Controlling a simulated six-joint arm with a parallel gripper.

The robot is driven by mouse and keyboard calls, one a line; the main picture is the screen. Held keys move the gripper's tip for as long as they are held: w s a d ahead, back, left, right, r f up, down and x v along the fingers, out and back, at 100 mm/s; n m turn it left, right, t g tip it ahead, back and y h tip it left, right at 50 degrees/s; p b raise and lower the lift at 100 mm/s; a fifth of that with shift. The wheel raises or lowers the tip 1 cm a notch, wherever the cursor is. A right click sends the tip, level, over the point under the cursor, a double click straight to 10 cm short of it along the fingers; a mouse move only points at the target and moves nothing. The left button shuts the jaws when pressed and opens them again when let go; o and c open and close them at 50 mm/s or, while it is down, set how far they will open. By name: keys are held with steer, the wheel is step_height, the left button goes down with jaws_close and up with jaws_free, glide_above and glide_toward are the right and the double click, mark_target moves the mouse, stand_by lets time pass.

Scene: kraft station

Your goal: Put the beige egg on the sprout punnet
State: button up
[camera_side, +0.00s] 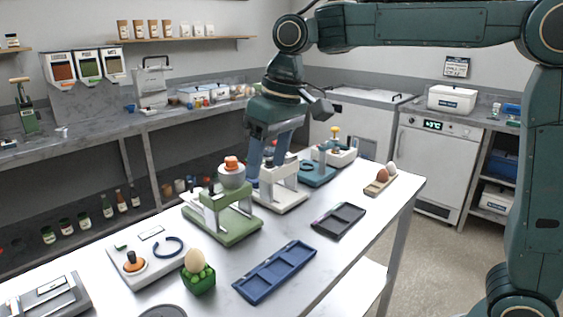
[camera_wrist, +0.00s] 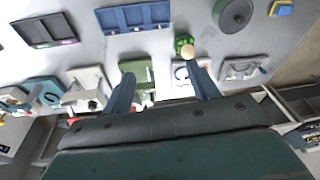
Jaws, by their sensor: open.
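The beige egg (camera_side: 195,261) stands upright on top of the green sprout punnet (camera_side: 199,285), near the front edge of the white table in the side view. In the wrist view the egg (camera_wrist: 187,51) and the punnet (camera_wrist: 181,40) show near the top centre. My gripper (camera_side: 267,178) is open and points down over the row of devices behind them, apart from the egg. In the wrist view no object shows held between the fingers of my gripper (camera_wrist: 160,75).
A blue tray (camera_side: 275,272) and a dark tray (camera_side: 338,220) lie right of the punnet. A green stand (camera_side: 222,222) and a white device (camera_side: 148,262) are behind it. A wooden holder (camera_side: 380,184) carries a brown and a white egg. Bare tabletop lies between the trays.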

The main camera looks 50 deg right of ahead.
steer(key=s+d+f+t, duration=0.1)
steer(key=s+d+f, duration=0.1)
steer(key=s, duration=0.5)
steer(key=s+d+f+m+t, duration=0.1)
steer(key=s+d+f, duration=0.1)
steer(key=s+d, duration=0.3)
steer(key=s+d+f+t+h, duration=0.1)
steer(key=s+d, duration=0.3)
steer(key=s, duration=0.7)
steer(key=shift+f+m+t, duration=0.3)
steer(key=shift+f+m, duration=0.1)
steer(key=shift+f, duration=0.2)
steer(key=shift+w, duration=0.1)
